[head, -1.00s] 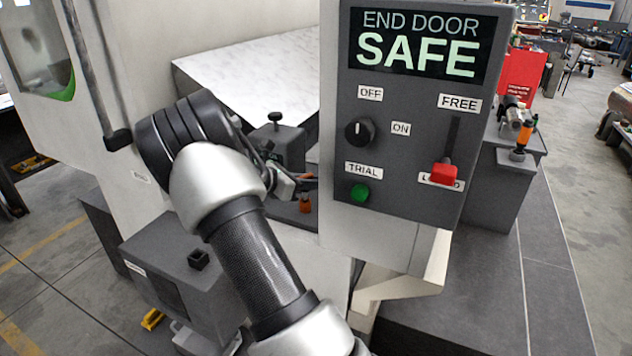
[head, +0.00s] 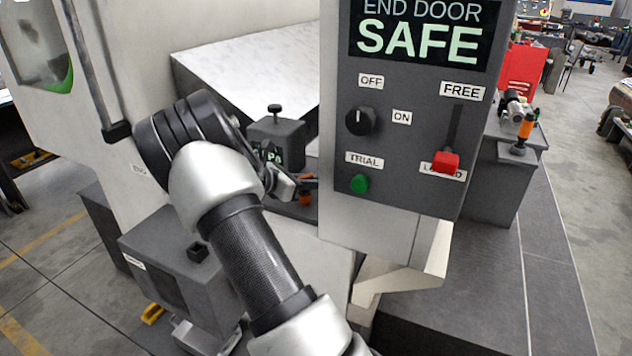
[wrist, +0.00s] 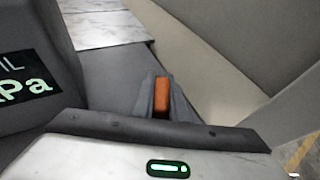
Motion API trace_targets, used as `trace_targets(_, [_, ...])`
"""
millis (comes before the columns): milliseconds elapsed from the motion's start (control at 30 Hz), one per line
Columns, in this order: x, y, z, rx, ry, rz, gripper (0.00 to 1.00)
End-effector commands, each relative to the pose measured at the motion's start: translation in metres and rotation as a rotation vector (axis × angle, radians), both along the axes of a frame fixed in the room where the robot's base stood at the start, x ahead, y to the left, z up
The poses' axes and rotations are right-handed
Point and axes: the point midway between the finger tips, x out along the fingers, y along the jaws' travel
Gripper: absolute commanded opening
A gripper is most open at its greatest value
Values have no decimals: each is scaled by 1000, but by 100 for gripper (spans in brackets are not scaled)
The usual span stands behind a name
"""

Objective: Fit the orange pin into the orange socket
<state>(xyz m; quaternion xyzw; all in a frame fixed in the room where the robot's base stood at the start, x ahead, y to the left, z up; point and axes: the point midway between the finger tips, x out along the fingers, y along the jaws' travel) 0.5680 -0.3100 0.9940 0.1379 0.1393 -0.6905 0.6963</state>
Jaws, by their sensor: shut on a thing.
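My gripper (head: 306,185) is at the left of the grey control panel, with its fingers shut on the orange pin (head: 305,199). In the head view only small parts of the pin show above and below the dark fingertips. In the wrist view the pin (wrist: 162,96) stands between the two grey fingers (wrist: 162,102). I cannot make out the orange socket, or whether the pin's lower end touches anything.
The control panel (head: 410,120) reads "END DOOR SAFE" and stands close right of my gripper. A dark box with a display (head: 275,140) is just behind it. An orange-handled item (head: 526,127) stands on a grey block at the right. A pale slab (head: 250,75) lies behind.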

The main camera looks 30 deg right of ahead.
Motion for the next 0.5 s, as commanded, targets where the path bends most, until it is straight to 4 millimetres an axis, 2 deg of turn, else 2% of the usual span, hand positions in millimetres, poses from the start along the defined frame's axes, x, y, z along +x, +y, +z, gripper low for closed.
trace_targets(400, [0, 0, -10, 0, 0, 0, 0])
trace_targets(433, [0, 0, -10, 0, 0, 0, 17])
trace_targets(500, [0, 0, -10, 0, 0, 0, 29])
